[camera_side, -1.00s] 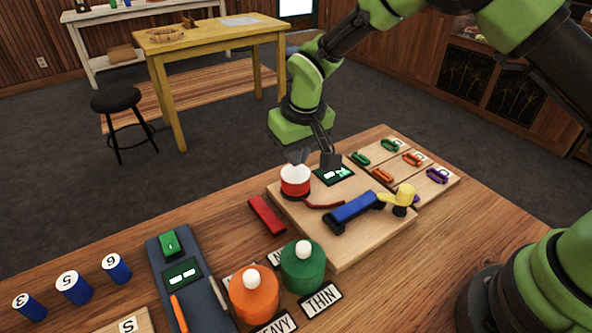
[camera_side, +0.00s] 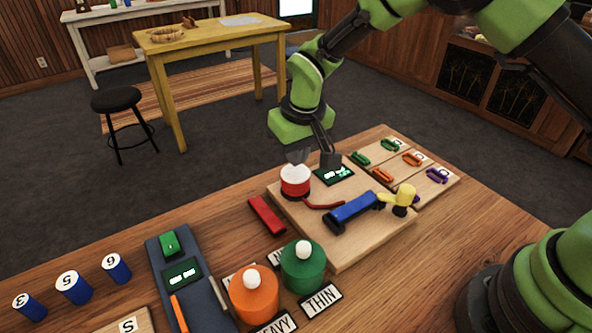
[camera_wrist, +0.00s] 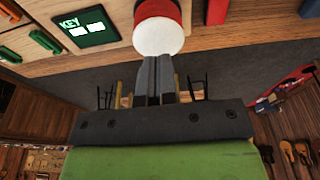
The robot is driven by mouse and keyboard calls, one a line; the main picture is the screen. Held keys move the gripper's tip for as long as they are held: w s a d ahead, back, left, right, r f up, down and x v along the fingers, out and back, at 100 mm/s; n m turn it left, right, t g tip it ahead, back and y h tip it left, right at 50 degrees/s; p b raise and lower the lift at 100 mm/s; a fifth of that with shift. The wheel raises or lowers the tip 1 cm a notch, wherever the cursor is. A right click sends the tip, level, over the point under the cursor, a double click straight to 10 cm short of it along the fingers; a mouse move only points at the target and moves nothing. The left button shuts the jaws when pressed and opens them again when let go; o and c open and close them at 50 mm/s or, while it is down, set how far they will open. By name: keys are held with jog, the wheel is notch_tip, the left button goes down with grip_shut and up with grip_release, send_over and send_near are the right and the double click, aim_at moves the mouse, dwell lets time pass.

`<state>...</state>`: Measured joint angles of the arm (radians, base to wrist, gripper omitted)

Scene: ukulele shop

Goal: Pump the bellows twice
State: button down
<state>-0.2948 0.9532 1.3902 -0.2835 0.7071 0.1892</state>
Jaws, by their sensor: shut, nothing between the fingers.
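A short red drum with a white band (camera_side: 295,182), which looks like the bellows, stands upright on the wooden board (camera_side: 345,247). Its round white top (camera_wrist: 158,36) shows just beyond my fingertips in the wrist view. A red tube (camera_side: 323,205) runs from near the drum towards a blue bar (camera_side: 355,208) and a yellow piece (camera_side: 405,195).
Coloured handles (camera_side: 383,175) sit at the board's right.

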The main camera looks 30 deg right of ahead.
aim_at(296, 171)
jog(key=shift+f, duration=0.1)
dwell(0.5)
jog(key=shift+f, duration=1.9)
jog(key=shift+r, duration=3.8)
